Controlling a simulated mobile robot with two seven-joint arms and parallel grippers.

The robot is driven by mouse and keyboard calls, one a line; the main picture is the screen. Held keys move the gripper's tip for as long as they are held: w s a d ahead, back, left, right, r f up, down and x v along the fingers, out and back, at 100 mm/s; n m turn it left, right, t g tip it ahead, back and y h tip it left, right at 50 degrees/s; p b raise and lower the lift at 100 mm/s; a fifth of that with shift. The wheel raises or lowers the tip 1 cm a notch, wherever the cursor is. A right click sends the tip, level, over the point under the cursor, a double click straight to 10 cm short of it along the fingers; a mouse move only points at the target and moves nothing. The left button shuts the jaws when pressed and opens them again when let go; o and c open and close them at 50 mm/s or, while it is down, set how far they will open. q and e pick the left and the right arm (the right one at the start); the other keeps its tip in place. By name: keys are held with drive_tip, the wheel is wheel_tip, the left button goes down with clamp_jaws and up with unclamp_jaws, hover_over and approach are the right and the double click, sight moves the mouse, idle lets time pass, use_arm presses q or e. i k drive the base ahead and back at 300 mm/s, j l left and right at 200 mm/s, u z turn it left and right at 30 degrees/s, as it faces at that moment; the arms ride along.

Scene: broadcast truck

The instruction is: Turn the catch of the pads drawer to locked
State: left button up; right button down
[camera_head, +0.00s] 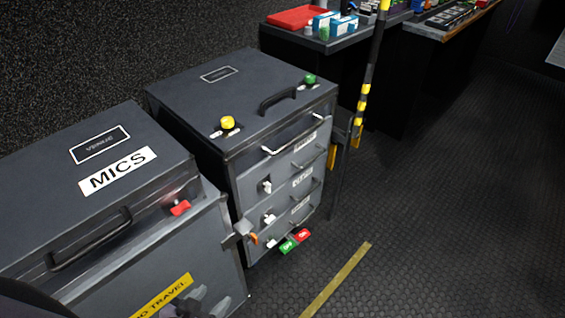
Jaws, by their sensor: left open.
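The grey drawer case (240,100) stands in the middle, with stacked drawers on its front. White catches show at the left of the drawers: an upper one (266,186), a middle one (268,218) and a lower one (271,243). The drawer labels are too small to read, so I cannot tell which drawer is the pads drawer or how its catch is set. A red tag (303,235) and a green tag (287,245) show by the lowest drawer. My right gripper is not in view.
The MICS case (150,205), with a red catch (180,208), stands close at left. A yellow-black striped pole (367,85) rises right of the drawer case. A desk with a red tray (297,17) is behind. The floor at right is clear, with a yellow strip (335,281).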

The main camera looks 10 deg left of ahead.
sight(267, 185)
drive_tip(key=i+l+u, duration=0.15)
drive_tip(key=u, duration=0.35)
drive_tip(key=i+l+u, duration=0.15)
drive_tip(key=l+u, duration=0.15)
drive_tip(key=u, duration=0.2)
drive_tip(key=i+l+u, duration=0.15)
drive_tip(key=l, duration=0.2)
drive_tip(key=l+u, duration=0.15)
drive_tip(key=l, duration=0.25)
drive_tip(key=i+l, duration=0.1)
drive_tip(key=l, duration=0.5)
drive_tip(key=i+l+u, duration=0.1)
drive_tip(key=l, duration=0.55)
drive_tip(key=i+l, duration=0.1)
drive_tip(key=l, duration=0.55)
